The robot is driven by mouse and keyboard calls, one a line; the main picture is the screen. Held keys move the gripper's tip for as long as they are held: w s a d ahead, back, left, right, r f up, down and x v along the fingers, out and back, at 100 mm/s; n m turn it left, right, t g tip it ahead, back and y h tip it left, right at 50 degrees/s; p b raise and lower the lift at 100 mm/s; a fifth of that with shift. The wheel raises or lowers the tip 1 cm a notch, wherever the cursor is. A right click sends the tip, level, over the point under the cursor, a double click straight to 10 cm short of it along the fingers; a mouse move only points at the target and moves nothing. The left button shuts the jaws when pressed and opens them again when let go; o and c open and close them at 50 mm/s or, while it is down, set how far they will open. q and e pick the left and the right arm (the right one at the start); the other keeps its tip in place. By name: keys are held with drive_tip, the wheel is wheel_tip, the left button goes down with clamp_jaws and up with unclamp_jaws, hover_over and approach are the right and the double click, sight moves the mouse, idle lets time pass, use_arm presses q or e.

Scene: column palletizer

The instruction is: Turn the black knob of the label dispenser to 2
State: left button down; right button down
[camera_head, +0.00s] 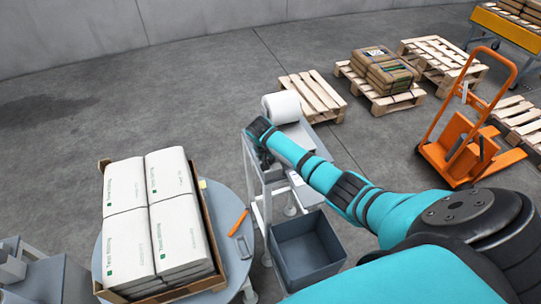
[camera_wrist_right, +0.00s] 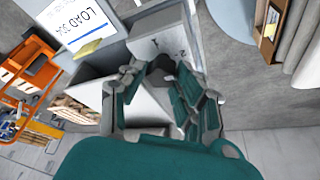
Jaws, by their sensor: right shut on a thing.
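The label dispenser (camera_wrist_right: 150,45) is a light grey box in the right wrist view, with small printed marks on its face, one of which looks like a 2. Its black knob (camera_wrist_right: 161,66) sits between the fingers of my right gripper (camera_wrist_right: 160,82), which is shut on it. The fingers cover part of the knob, and I cannot tell which mark it points to. In the head view my right arm reaches to the grey stand, and the wrist hides the knob. My left gripper is not in view.
A white roll (camera_head: 282,107) stands just behind my right wrist. An open grey bin (camera_head: 307,250) is below the arm. A carton of white bags (camera_head: 213,235) stands on a round table at left. An orange pallet truck (camera_head: 470,150) and wooden pallets (camera_head: 312,95) are beyond.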

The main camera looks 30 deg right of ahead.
drive_tip(key=shift+w+r+m, duration=0.1)
drive_tip(key=shift+m, duration=0.5)
drive_tip(key=c, duration=1.2)
unclamp_jaws()
drive_tip(key=shift+r, duration=0.1)
drive_tip(key=v, duration=1.1)
drive_tip(key=shift+a+r, duration=0.25)
drive_tip(key=shift+r, duration=0.1)
drive_tip(key=shift+f, duration=0.15)
